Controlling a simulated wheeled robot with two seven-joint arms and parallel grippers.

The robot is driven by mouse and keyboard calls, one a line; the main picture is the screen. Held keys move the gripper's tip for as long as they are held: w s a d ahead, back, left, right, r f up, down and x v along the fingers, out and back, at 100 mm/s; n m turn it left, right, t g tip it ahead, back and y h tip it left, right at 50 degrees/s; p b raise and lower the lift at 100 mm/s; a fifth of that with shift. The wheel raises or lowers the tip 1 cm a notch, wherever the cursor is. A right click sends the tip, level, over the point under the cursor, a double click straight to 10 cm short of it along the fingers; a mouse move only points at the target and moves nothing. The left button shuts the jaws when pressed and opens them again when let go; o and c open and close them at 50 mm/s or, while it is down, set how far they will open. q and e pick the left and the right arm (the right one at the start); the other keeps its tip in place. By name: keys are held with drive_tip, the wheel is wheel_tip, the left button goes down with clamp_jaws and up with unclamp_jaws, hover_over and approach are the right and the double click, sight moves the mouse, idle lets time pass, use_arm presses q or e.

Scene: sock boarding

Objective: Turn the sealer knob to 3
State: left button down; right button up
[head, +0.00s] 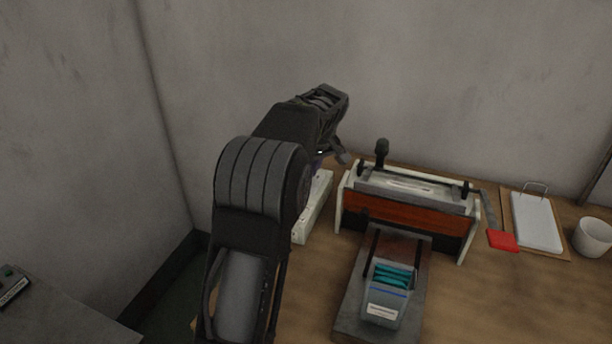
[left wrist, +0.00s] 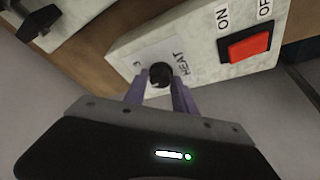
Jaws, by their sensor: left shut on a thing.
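The sealer (head: 316,207) is a pale box at the back left of the table, mostly hidden behind my left arm in the head view. In the left wrist view the sealer (left wrist: 205,48) shows a black round knob (left wrist: 160,73) beside the label HEAT. A small numeral is at the left of the knob, and its dial marks are mostly hidden. My left gripper (left wrist: 160,84) has its purple fingers on either side of the knob, shut on it. Where the knob points cannot be told. My right gripper is not in view.
A red switch (left wrist: 249,44) marked ON and OFF is on the same panel. A machine with an orange-brown front (head: 405,213) stands right of the sealer, a grey tray (head: 350,318) before it.

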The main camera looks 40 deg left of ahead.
use_arm(q)
drive_tip(key=m+t, duration=0.1)
drive_tip(key=m, duration=0.1)
drive_tip(key=m+h, duration=0.1)
drive_tip(key=m, duration=0.2)
drive_tip(key=shift+s+a+m+t, duration=0.15)
drive_tip(key=shift+m+t, duration=0.15)
drive_tip(key=shift+t, duration=0.1)
drive_tip(key=shift+m+t+h, duration=0.4)
drive_tip(key=shift+m+h, duration=0.5)
drive_tip(key=shift+m, duration=1.4)
drive_tip(key=c, duration=1)
unclamp_jaws()
drive_tip(key=shift+c, duration=0.2)
drive_tip(key=a+v, duration=0.1)
drive_tip(key=v, duration=0.6)
drive_tip(key=shift+d+r, duration=0.35)
drive_tip(key=shift+d, duration=0.15)
drive_tip(key=shift+s, duration=0.15)
